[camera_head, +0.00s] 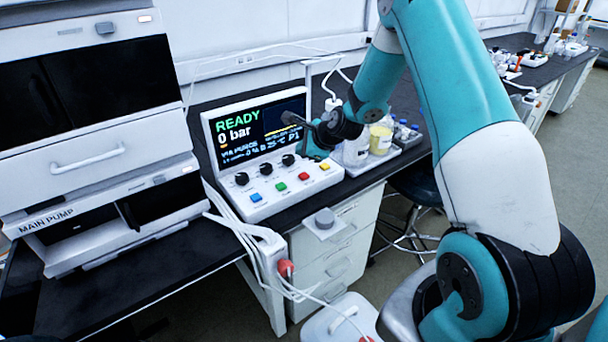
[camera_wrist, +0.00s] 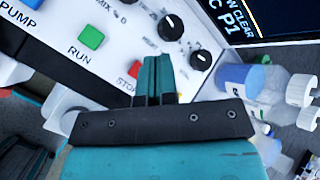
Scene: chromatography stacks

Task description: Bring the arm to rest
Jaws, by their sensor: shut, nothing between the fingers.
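My arm reaches in from the right in the head view, across the bench front. My gripper (camera_head: 304,138) is above the right part of the control panel (camera_head: 258,210); its fingers are partly hidden there behind my wrist. In the wrist view my gripper (camera_wrist: 155,60) shows with its two teal fingers together and nothing between them. The fingertips lie over the panel face, close to the red STOP button (camera_wrist: 130,70) and the black knobs (camera_wrist: 171,27). I cannot tell whether they touch the panel.
Stacked instruments labelled MAIN PUMP (camera_head: 100,215) stand at the left. The screen (camera_head: 258,130) reads READY, 0 bar. Bottles (camera_head: 381,139) stand in a tray right of the panel. Cables and a red plug (camera_head: 285,268) hang at the bench front. A stool (camera_head: 415,183) stands behind my arm.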

